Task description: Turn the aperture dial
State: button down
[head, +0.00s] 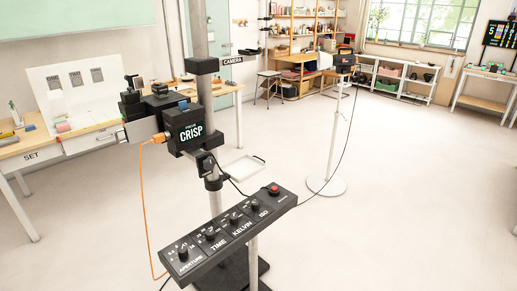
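The aperture dial (183,249) is a small dark knob with white marks around it. It sits at the near left end of a long black control panel (226,262), above the printed word APERTURE. Further along the panel are the time dial (210,234), the kelvin dial (234,218) and the ISO dial (254,205). A red button (273,189) is at the far right end. The exact setting of the aperture dial is too small to read. My gripper is not in view.
A black camera (186,131) labelled CRISP is mounted on a grey pole (200,40) behind the panel. An orange cable (143,200) hangs at its left. A table (75,135) marked SET is at left. A white stand (326,184) is behind right. The right floor is clear.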

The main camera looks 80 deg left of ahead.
aim_at(183, 251)
jog(key=u, duration=2.85)
